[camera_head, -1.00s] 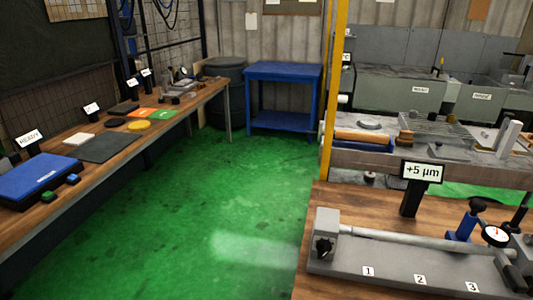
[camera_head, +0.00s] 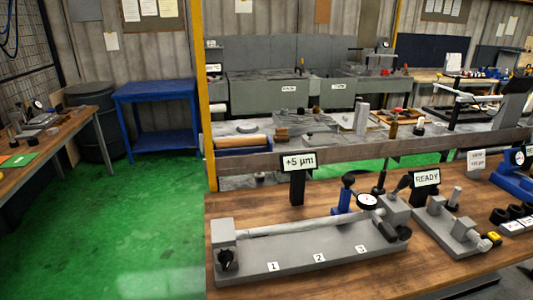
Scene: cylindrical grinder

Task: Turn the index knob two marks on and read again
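The black index knob (camera_head: 225,259) sits on the left end block of a grey bench fixture on the wooden table. A long shaft (camera_head: 300,227) lies along the fixture, above marks 1, 2 and 3 on its base (camera_head: 320,258). A round dial gauge (camera_head: 367,201) stands at the shaft's right end beside a blue post (camera_head: 345,196). A small display (camera_head: 299,162) behind the fixture reads "+5 µm". The knob's marks and the dial's scale are too small to read. Neither of my grippers is in view.
A yellow post (camera_head: 206,100) rises behind the table's left corner. A blue table (camera_head: 158,92) stands at the back left. The green floor at left is clear.

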